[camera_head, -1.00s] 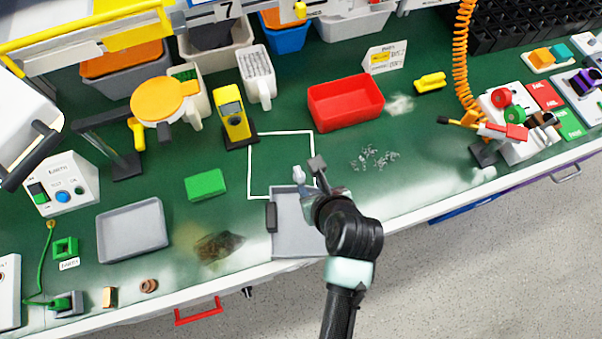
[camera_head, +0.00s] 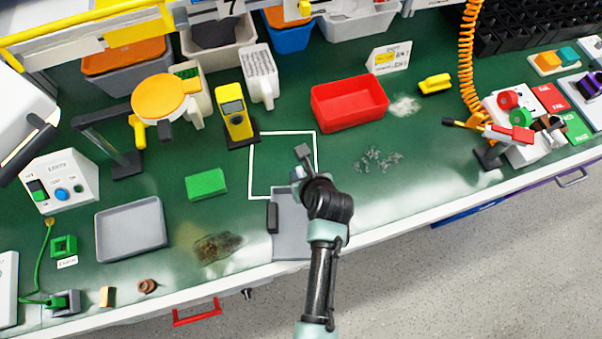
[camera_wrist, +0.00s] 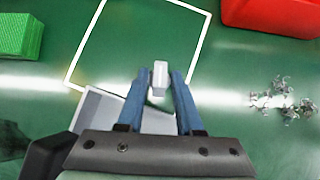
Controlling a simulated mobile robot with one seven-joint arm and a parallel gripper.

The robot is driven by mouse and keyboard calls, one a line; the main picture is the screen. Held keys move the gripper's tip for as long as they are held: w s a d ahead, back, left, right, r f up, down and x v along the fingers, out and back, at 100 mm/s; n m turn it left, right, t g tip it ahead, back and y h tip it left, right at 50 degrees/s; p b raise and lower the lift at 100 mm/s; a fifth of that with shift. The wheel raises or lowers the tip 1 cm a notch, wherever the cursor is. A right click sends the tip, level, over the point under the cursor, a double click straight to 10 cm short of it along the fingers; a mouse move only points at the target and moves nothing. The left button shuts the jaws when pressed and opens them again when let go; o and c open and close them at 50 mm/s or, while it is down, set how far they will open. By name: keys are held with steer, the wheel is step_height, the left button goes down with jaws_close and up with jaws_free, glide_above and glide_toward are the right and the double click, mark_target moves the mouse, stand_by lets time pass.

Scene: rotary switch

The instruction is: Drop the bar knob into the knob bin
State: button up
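A small pale grey-white block, which looks like the bar knob (camera_wrist: 160,76), shows between my fingertips in the wrist view. In the head view a small pale piece (camera_head: 298,172), likely the same knob, shows beside my wrist, near the front right of the white outlined square. My arm partly hides it. A red open bin (camera_head: 348,104), likely the knob bin, stands behind and to the right. Its corner shows in the wrist view (camera_wrist: 275,15). No label on it is readable.
A grey fixture with a dark handle (camera_head: 273,217) lies under my arm at the bench edge. A green block (camera_head: 206,184) and a yellow meter (camera_head: 233,112) stand to the left. Metal scraps (camera_head: 378,159) lie to the right. The bench between outline and red bin is clear.

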jaws_close()
stand_by(0.4)
